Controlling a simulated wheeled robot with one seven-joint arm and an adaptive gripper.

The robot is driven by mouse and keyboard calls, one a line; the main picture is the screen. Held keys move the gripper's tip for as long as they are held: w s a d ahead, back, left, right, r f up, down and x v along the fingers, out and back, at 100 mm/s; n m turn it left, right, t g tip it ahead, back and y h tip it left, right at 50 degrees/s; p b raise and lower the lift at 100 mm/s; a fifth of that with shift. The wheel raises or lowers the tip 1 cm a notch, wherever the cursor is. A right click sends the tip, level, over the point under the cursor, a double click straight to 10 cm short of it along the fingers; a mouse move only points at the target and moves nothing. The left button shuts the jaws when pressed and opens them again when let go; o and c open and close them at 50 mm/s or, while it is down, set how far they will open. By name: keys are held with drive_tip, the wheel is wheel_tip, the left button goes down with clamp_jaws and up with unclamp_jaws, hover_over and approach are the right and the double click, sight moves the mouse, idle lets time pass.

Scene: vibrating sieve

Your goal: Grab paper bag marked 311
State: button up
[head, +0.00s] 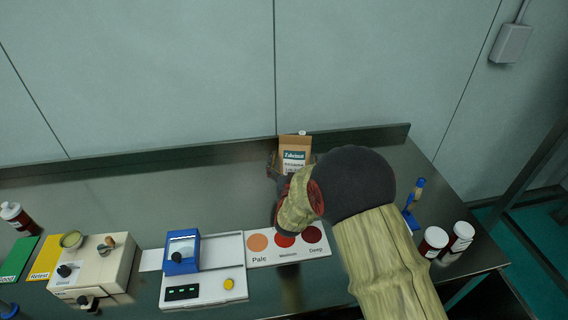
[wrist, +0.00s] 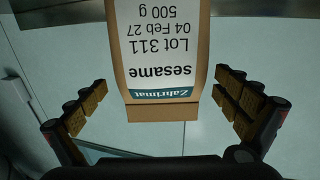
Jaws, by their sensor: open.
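The brown paper bag (head: 294,145) stands at the back of the metal bench in the head view, with a white and teal label. In the wrist view the bag (wrist: 160,108) appears upside down, and its label reads "Zahrimat sesame Lot 311 500 g". My gripper (wrist: 162,85) is open, one finger on each side of the bag, with gaps showing between the fingers and the bag. Its depth relative to the bag is hard to tell. In the head view my arm hides most of the gripper and the bag's lower part.
The colour card (head: 259,255) marked Pale to Deep lies in front. A blue and white device (head: 183,251) and a beige machine (head: 95,271) stand left. White jars (head: 433,241) and a blue-handled brush (head: 417,190) stand right. The wall is close behind the bag.

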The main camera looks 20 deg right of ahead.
drive_tip(key=shift+x, duration=0.95)
drive_tip(key=w, duration=0.1)
drive_tip(key=w+d+b, duration=0.1)
drive_tip(key=w+f+b, duration=0.1)
drive_tip(key=w, duration=0.1)
drive_tip(key=shift+d+f, duration=0.1)
drive_tip(key=shift+d, duration=0.3)
drive_tip(key=shift+w+d, duration=0.2)
drive_tip(key=shift+w, duration=0.2)
drive_tip(key=shift+c, duration=0.3)
drive_tip(key=c, duration=2.1)
drive_tip(key=shift+r, duration=0.2)
drive_tip(key=shift+c, duration=0.2)
